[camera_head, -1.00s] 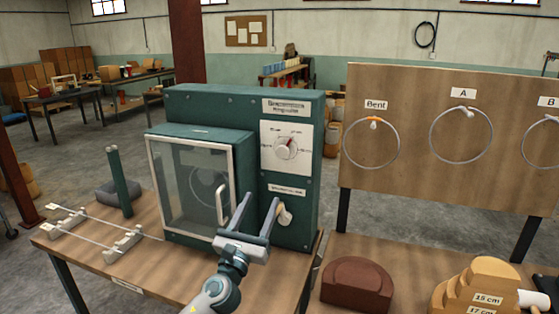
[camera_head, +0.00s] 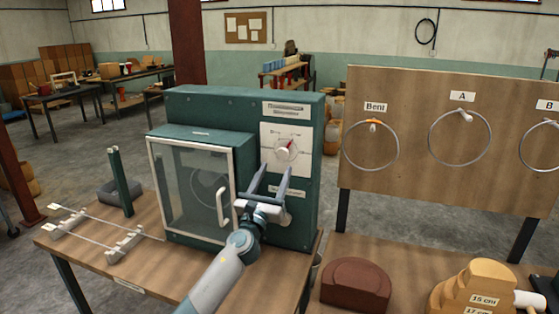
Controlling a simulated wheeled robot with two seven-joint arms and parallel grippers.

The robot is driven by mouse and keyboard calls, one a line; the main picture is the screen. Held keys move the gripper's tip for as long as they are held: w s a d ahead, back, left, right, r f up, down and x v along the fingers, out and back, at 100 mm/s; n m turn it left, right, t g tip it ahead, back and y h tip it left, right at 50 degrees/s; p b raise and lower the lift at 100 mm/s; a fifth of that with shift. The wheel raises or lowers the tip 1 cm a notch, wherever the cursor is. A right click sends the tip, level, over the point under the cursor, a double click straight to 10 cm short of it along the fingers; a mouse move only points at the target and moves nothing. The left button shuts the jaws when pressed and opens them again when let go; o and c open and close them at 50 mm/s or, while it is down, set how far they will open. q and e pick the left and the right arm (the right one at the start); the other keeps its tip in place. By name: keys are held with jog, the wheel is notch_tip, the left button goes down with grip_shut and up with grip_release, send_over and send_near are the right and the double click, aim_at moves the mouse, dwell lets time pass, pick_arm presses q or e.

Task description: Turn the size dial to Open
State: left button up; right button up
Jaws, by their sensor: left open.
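The size dial (camera_head: 285,151) is a round white knob with a red pointer on a white panel on the green machine (camera_head: 310,115). Its pointer aims up and to the right; the panel's labels are too small to read. My left gripper (camera_head: 275,176) is open, its two fingers pointing up at the panel just below the dial. It looks apart from the dial. The machine's glass door (camera_head: 190,190) with a white handle looks shut. My right gripper is not in view.
The wooden table (camera_head: 130,260) holds a rod rack (camera_head: 95,232) and a green post (camera_head: 121,180) at left. A board (camera_head: 420,110) with hanging rings stands at right. Wooden blocks (camera_head: 475,287) and a brown block (camera_head: 356,285) lie at front right.

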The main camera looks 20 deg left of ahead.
aim_at(282, 157)
pick_arm(q)
jog(key=shift+x, duration=2.6)
jog(key=c, duration=1)
